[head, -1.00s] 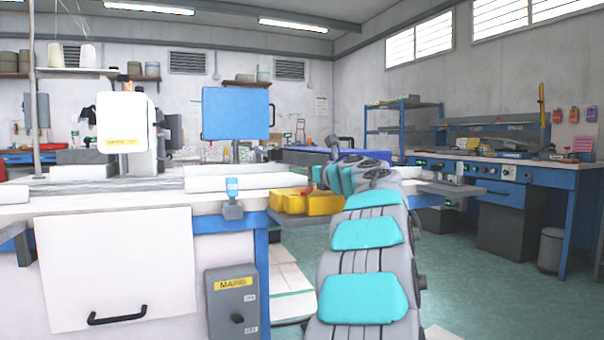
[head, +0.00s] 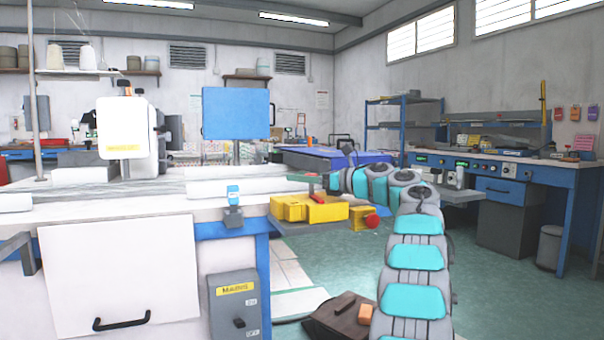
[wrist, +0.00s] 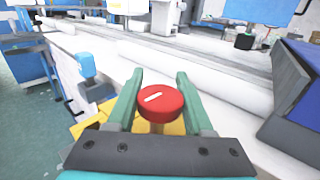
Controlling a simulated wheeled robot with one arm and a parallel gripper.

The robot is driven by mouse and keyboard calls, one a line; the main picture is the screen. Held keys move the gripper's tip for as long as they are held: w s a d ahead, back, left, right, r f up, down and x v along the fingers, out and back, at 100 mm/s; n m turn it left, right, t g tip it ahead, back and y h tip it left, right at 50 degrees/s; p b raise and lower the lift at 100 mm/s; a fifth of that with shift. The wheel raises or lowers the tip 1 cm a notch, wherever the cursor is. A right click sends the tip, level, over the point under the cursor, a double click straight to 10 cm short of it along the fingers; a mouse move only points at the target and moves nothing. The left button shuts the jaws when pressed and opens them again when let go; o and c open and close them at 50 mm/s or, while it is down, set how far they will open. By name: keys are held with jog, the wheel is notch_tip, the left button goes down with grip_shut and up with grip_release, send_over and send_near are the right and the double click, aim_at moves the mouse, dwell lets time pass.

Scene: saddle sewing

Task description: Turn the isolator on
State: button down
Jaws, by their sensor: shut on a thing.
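A grey box marked MAINS (head: 234,300), with ON and OFF labels, is on the front of the bench and looks like the isolator. Its black knob (head: 239,322) appears tilted; its exact setting is too small to read. My gripper (head: 312,182) is up and to the right of it, over a yellow box (head: 300,210) at the bench's end. In the wrist view my green fingers (wrist: 160,98) are shut on a round red knob (wrist: 161,103) with a white bar. I cannot tell whether this knob is loose or attached to something below.
A red button (head: 372,221) is on the yellow box's right side. A blue-topped fitting (head: 233,195) stands at the bench edge above the MAINS box. The green floor at right is open.

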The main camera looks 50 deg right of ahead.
jog(key=shift+a+r+n+g+y+p, duration=0.15)
jog(key=shift+n+g+y+p, duration=0.15)
jog(key=shift+n+y+p, duration=0.6)
jog(key=shift+c, duration=1.4)
grip_release()
jog(key=shift+s, duration=0.15)
jog(key=shift+b+v, duration=0.35)
jog(key=shift+v, duration=3.45)
